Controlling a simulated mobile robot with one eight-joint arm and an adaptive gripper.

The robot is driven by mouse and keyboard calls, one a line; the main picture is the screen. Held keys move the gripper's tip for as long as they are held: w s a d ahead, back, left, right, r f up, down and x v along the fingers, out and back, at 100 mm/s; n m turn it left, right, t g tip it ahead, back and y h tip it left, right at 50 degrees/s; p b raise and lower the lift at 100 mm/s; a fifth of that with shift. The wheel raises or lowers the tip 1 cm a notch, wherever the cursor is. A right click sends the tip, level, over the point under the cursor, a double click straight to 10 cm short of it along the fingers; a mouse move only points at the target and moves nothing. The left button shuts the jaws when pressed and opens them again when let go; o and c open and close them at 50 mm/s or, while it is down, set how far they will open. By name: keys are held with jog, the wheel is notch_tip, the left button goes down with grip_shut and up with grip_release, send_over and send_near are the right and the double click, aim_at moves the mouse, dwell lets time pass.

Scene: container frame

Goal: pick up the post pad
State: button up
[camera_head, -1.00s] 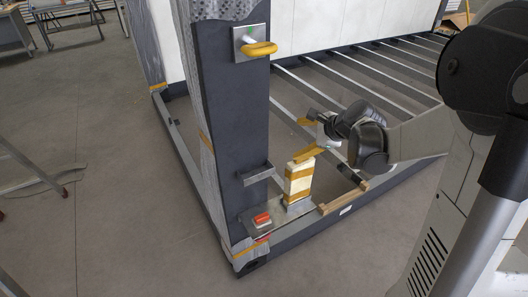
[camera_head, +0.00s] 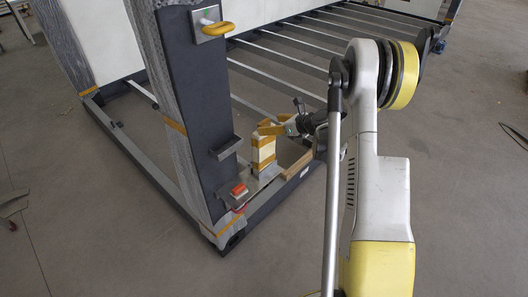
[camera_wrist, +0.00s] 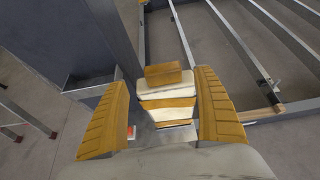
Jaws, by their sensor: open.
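The post pad appears to be the cream block with ochre bands (camera_head: 262,153), standing upright on the corner of the frame's base beside the dark post. In the wrist view, the pad (camera_wrist: 166,93) lies between the two ochre fingers, with a brown piece (camera_wrist: 163,72) at its far end. My gripper (camera_head: 275,128) is open around the pad's upper part. In the wrist view, my gripper (camera_wrist: 161,85) shows a gap to the pad on both sides. The pad's lower part is partly hidden in the wrist view.
The dark post (camera_head: 192,110) stands close left of the pad, with a yellow handle (camera_head: 217,28) high up and a grey bracket (camera_head: 225,147) lower down. A red-topped block (camera_head: 238,190) sits at the post's foot. Metal crossbars (camera_head: 290,62) run behind.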

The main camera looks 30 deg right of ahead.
aim_at(266, 124)
jog(key=x, duration=0.1)
jog(key=b+x, duration=0.1)
jog(key=x, duration=0.3)
jog(key=shift+w+d+b, duration=0.15)
jog(key=shift+d+b, duration=0.1)
jog(key=shift+b, duration=0.1)
jog(key=shift+r, duration=0.1)
jog(key=shift+c, duration=0.3)
jog(key=c, duration=1.5)
jog(key=shift+o, duration=0.2)
